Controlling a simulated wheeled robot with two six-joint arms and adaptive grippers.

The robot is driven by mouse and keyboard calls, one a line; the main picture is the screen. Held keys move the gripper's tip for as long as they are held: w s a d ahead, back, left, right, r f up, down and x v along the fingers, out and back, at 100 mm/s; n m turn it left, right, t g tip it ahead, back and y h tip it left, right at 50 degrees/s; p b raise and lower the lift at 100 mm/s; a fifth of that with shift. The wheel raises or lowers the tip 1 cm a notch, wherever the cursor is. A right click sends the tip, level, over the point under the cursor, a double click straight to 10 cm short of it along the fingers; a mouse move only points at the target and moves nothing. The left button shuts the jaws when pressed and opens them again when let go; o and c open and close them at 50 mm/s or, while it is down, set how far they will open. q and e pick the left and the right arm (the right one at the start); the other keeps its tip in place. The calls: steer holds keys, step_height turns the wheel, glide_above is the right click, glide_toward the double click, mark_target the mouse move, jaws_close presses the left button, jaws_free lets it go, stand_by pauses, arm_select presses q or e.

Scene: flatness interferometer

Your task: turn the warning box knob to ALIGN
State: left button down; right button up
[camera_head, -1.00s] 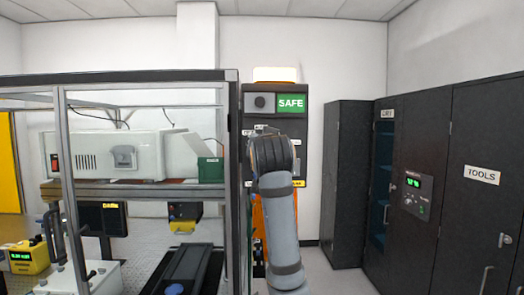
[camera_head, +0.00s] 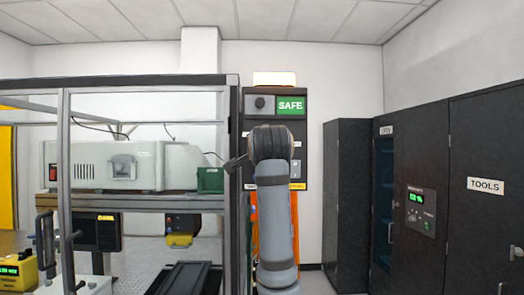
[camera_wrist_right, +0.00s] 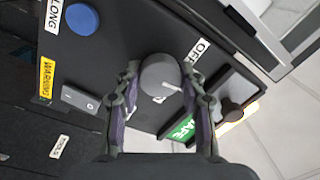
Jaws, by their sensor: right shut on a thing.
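The warning box (camera_head: 301,140) is a dark panel on the wall with a green SAFE sign (camera_head: 291,106). My right wrist covers much of its lower front in the head view. My right gripper (camera_wrist_right: 163,80) is shut on the knob, one finger on each side. An ALIGN label is not readable. My left gripper is not in view.
A blue button (camera_wrist_right: 82,19), a rocker switch (camera_wrist_right: 80,98) and a yellow WARNING label (camera_wrist_right: 46,80) are on the box face. A framed bench (camera_head: 232,120) stands close on the left. Dark cabinets (camera_head: 345,190) stand right, with free floor between.

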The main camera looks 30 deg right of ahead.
steer(key=shift+m, duration=0.3)
steer(key=shift+r, duration=0.1)
steer(key=o, duration=1.1)
steer(key=shift+o, duration=0.2)
steer(key=v, duration=1.2)
